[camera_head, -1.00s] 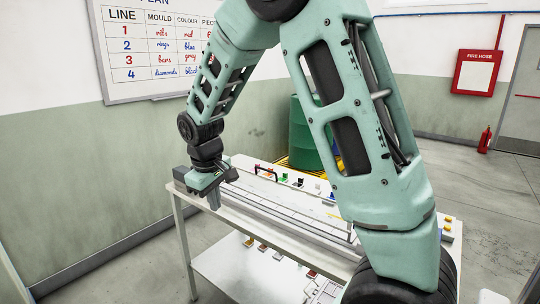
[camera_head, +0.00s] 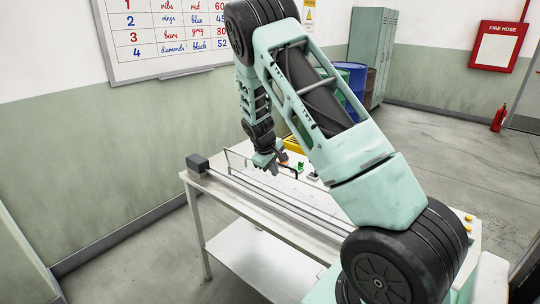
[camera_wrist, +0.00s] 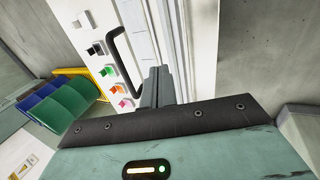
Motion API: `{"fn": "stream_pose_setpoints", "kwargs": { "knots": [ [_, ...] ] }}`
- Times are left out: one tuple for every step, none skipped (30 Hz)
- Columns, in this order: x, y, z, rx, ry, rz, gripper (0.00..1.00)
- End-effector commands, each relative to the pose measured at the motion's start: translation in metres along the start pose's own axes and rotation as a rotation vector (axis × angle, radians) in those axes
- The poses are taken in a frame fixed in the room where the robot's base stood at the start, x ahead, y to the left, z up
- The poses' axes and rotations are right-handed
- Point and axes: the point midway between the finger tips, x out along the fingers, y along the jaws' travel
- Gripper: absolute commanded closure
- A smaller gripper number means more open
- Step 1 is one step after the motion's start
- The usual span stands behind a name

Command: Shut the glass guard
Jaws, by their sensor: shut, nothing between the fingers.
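The glass guard is hard to make out; a thin frame line (camera_head: 229,160) stands up at the bench's left part, and clear glass cannot be told from the white behind it. A black bar handle (camera_wrist: 113,55) shows in the wrist view, left of my fingers. My gripper (camera_head: 270,166) is above the far middle of the bench, close to the handle in the head view. In the wrist view my gripper (camera_wrist: 158,72) has its fingers together and empty, apart from the handle in the picture. Whether the guard is open or shut is unclear.
The white bench (camera_head: 222,196) carries a long grey rail (camera_head: 290,202). Coloured blocks (camera_wrist: 110,71) sit in a row beside the handle. Green and blue drums (camera_wrist: 68,103) stand past the bench. A whiteboard (camera_head: 165,35) hangs on the wall.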

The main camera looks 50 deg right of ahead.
Motion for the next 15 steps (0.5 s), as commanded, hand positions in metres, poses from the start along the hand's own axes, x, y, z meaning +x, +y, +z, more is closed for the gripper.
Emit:
{"fn": "stream_pose_setpoints", "kwargs": {
  "knots": [
    [-0.004, 0.014, 0.0, 0.008, 0.002, 0.003, 1.0],
    [-0.002, 0.018, 0.0, 0.007, 0.002, 0.002, 1.0],
    [0.001, 0.022, 0.0, 0.007, 0.002, 0.002, 1.0],
    [0.002, 0.025, 0.0, 0.006, 0.003, 0.002, 1.0],
    [0.003, 0.027, 0.0, 0.006, 0.003, 0.002, 1.0],
    [0.005, 0.029, 0.0, 0.006, 0.003, 0.002, 1.0],
    [0.006, 0.031, 0.0, 0.006, 0.002, 0.002, 1.0],
    [0.007, 0.032, 0.0, 0.005, 0.002, 0.002, 1.0],
    [0.008, 0.033, 0.0, 0.005, 0.003, 0.002, 1.0],
    [0.008, 0.033, 0.0, 0.004, 0.003, 0.002, 1.0],
    [0.009, 0.034, -0.001, 0.004, 0.004, 0.002, 1.0],
    [0.009, 0.034, -0.001, 0.004, 0.004, 0.002, 1.0],
    [0.009, 0.034, -0.001, 0.003, 0.004, 0.002, 1.0],
    [0.009, 0.034, -0.001, 0.003, 0.004, 0.002, 1.0],
    [0.009, 0.034, -0.001, 0.003, 0.004, 0.002, 1.0]
  ]
}}
